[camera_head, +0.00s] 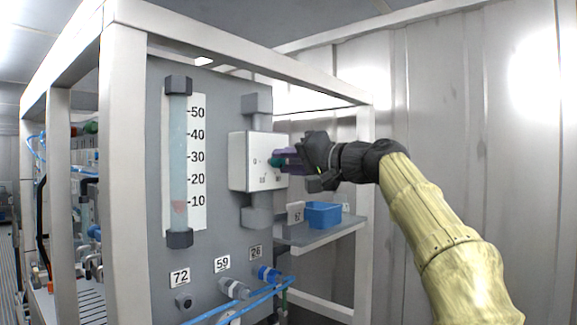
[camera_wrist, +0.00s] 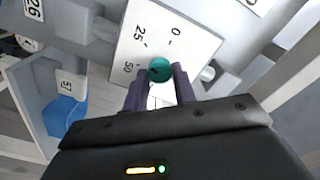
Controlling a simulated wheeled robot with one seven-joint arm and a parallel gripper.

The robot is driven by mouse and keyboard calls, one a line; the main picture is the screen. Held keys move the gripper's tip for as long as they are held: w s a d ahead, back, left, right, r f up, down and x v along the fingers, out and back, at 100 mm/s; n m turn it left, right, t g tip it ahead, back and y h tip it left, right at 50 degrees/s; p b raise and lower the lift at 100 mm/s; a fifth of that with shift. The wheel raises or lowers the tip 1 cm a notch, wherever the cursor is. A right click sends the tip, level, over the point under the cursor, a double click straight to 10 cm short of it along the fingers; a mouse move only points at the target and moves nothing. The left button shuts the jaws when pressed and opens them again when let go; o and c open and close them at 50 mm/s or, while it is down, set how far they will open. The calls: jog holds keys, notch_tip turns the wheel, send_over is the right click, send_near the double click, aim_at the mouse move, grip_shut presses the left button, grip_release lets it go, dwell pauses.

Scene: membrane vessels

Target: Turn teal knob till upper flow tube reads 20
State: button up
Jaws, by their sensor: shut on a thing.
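The teal knob (camera_head: 275,161) sits on the front of a white box on the grey panel. It also shows in the wrist view (camera_wrist: 160,69), beside a dial marked 0, 25 and 50. My gripper (camera_head: 281,160) is shut on the knob, its purple fingers on either side of it in the wrist view (camera_wrist: 161,78). The knob's pointer is not clear. The upper flow tube (camera_head: 178,140) stands upright at the panel's left, beside a scale (camera_head: 198,160) marked 10 to 50. A faint reddish float (camera_head: 179,207) sits low in it, close to or slightly below the 10 mark.
A blue bin (camera_head: 322,215) stands on a grey shelf (camera_head: 318,236) below my gripper; it also shows in the wrist view (camera_wrist: 64,116). Fittings labelled 72, 59 and 26 with blue hoses (camera_head: 240,302) are low on the panel. A pale frame post (camera_head: 365,150) stands near my wrist.

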jog(key=shift+f, duration=0.2)
jog(key=o, duration=1)
jog(key=shift+r, duration=0.1)
jog(key=shift+s+d, duration=0.1)
jog(key=b+v, duration=0.6)
jog(key=v, duration=1.1)
